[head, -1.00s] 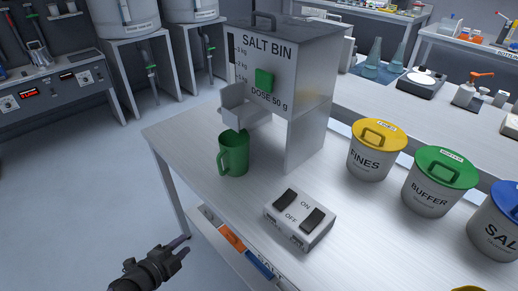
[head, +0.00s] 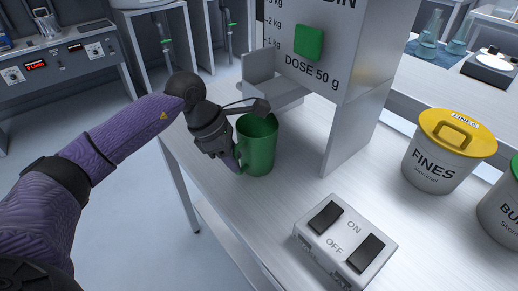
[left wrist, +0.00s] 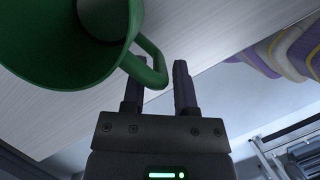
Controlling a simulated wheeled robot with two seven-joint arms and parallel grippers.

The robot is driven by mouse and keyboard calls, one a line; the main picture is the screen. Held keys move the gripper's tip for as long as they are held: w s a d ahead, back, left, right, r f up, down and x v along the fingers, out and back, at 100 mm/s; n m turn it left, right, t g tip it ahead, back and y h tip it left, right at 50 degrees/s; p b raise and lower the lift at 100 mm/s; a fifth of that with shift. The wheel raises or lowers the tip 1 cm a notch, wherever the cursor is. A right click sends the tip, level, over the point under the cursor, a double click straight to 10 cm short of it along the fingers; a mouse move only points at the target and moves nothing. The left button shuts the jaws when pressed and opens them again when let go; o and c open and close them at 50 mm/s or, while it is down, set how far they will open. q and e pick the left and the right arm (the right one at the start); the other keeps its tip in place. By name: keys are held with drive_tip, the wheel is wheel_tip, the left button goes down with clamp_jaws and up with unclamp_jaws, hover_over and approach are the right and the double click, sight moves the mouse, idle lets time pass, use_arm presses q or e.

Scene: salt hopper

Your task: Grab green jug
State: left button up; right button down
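The green jug (head: 260,147) stands upright on the metal table under the spout of the salt bin. It also shows at the upper left of the left wrist view (left wrist: 60,75), with its handle (left wrist: 150,60) reaching toward my fingers. My left gripper (head: 236,157) is at the left side of the jug, by the handle. In the left wrist view its two fingers (left wrist: 160,85) are apart, with part of the handle between them and a gap visible beside the right finger. My right gripper is not in view.
The salt bin (head: 350,52) with its grey spout (head: 270,82) stands close behind and above the jug. A switch box (head: 345,243) lies in front on the table (head: 295,180). A yellow-lidded FINES tub (head: 440,160) stands at the right.

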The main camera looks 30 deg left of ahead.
use_arm(q)
drive_tip(key=shift+w+d+f, duration=0.1)
drive_tip(key=shift+d+f, duration=0.1)
drive_tip(key=shift+f, duration=0.25)
clamp_jaws()
idle(0.5)
idle(0.4)
